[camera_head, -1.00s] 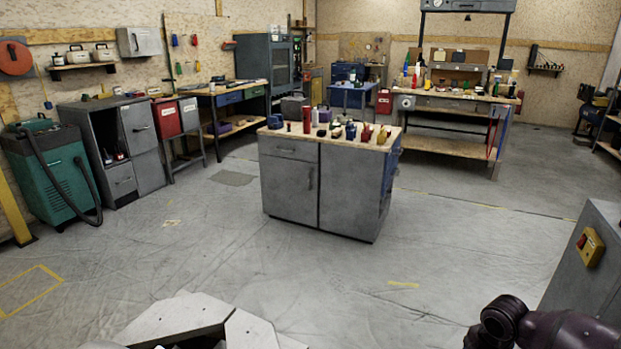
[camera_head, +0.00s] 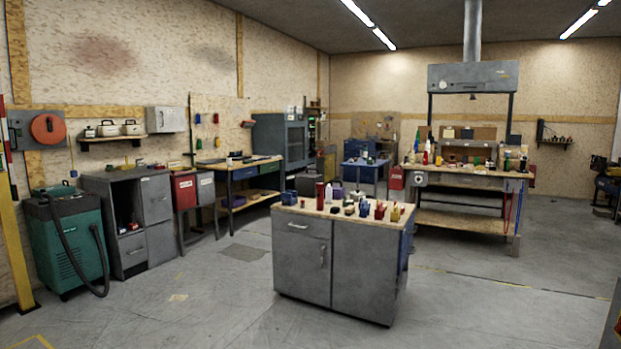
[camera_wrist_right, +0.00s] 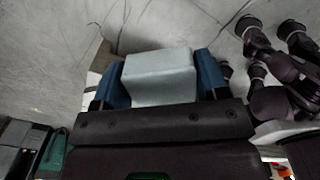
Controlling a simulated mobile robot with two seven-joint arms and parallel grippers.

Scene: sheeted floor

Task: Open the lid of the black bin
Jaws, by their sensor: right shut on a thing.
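No black bin with a lid can be made out in either current view. My right gripper (camera_wrist_right: 162,82) shows in the right wrist view, with a blue finger on each side. It is shut on a pale grey block (camera_wrist_right: 160,66), which fills the gap between the fingers. The block's lower part is hidden behind the dark gripper body. My left gripper is in neither view. In the head view neither gripper shows.
A green machine with a black hose (camera_head: 65,245), an open grey cabinet (camera_head: 130,232) and red and grey bins (camera_head: 185,195) line the left wall. Floor (camera_head: 215,320) in front is clear.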

